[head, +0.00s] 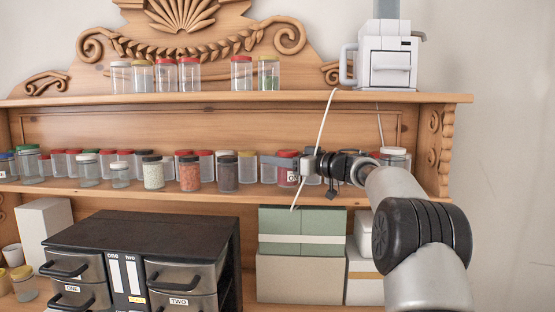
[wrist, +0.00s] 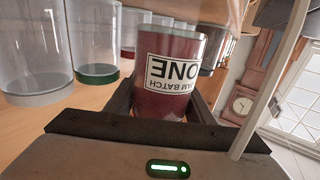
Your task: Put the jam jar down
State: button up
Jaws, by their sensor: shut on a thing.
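The jam jar (wrist: 172,72) is dark red with a white label reading "JAM BATCH ONE", upside down in the wrist view. My gripper (wrist: 165,105) is shut on it, with one finger on each side. In the head view the jam jar (head: 287,172) has a red lid and is at the middle shelf (head: 240,190), among the row of jars. My gripper (head: 284,162) reaches it from the right. I cannot tell whether the jar's base touches the shelf.
A white-lidded jar (head: 394,158) stands behind my arm. A white cord (head: 322,130) hangs past my wrist. A white machine (head: 388,58) stands on the top shelf.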

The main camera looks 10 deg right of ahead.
jog(key=shift+f, duration=0.5)
jog(key=o, duration=1.4)
jog(key=shift+s, duration=0.15)
jog(key=shift+c, duration=0.2)
jog(key=shift+d+r, duration=0.1)
jog(key=shift+r, duration=0.25)
jog(key=b+v, duration=0.2)
jog(key=v, duration=0.9)
jog(key=shift+s+d+r, duration=0.2)
jog(key=shift+s+d, duration=0.05)
